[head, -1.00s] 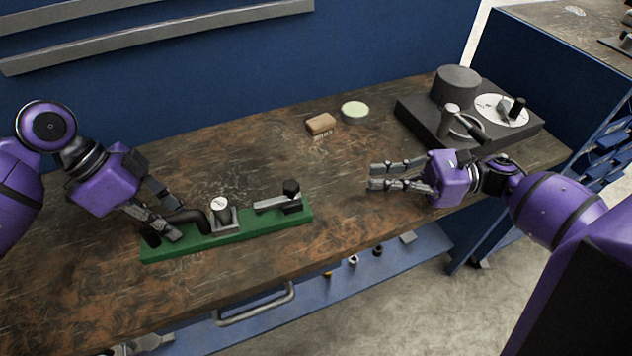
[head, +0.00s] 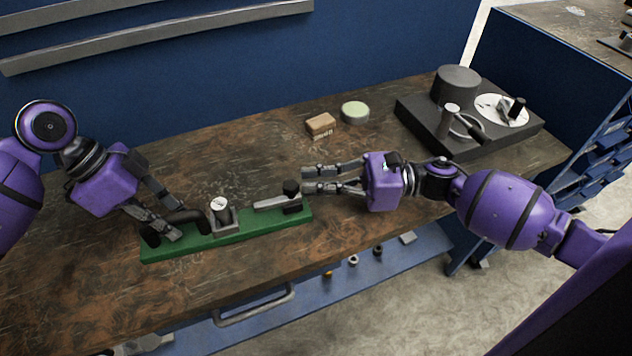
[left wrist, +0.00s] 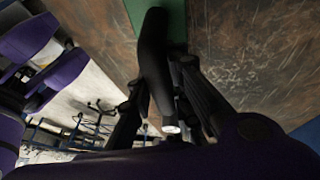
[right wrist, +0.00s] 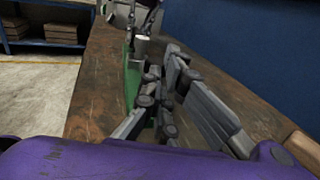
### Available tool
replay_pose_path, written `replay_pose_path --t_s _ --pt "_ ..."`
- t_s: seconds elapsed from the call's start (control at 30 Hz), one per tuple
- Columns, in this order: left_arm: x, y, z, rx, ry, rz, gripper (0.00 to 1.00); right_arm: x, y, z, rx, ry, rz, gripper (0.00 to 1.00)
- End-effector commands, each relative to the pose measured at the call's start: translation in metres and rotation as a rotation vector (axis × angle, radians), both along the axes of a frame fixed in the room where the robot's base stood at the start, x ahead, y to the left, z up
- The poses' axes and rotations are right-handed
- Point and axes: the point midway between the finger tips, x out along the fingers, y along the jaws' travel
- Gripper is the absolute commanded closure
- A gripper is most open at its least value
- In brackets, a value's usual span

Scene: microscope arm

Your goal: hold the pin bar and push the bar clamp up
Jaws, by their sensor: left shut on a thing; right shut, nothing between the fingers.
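A green base (head: 235,231) lies along the front of the bench. A black bent bar, which I take for the pin bar (head: 186,215), is at its left end; it also shows in the left wrist view (left wrist: 152,50). My left gripper (head: 177,220) is shut on this bar. A grey holder with a white-topped cylinder (head: 219,208) stands mid-base. At the right end is a flat grey lever, perhaps the bar clamp (head: 270,203), with a black knob (head: 291,187). My right gripper (head: 307,180) is shut and empty, just right of the knob; contact cannot be told.
A brown block (head: 320,125) and a pale green round tin (head: 355,112) lie further back. A dark device with a cylinder and dial (head: 440,122) stands at the back right. The bench (head: 240,162) behind the green base is clear.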

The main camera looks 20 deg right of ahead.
Motion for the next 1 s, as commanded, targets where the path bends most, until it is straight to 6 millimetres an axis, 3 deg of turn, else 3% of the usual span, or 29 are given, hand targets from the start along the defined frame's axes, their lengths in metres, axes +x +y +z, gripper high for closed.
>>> replay_pose_path --t_s 0.17,0.5,0.87,1.0 --pt "0.0 -0.001 0.002 -0.002 -0.002 -0.001 1.0 0.0 0.003 0.0 0.002 -0.001 0.001 1.0" --pt "0.0 -0.001 0.001 -0.003 -0.001 -0.001 1.0 0.004 0.054 0.001 0.003 -0.001 0.003 1.0" --pt "0.0 -0.001 0.001 -0.003 -0.001 -0.001 1.0 0.004 0.055 0.001 0.002 -0.001 0.002 1.0" --pt "0.0 -0.001 0.002 -0.003 -0.001 -0.001 1.0 0.002 0.047 0.0 0.0 0.001 0.0 1.0"
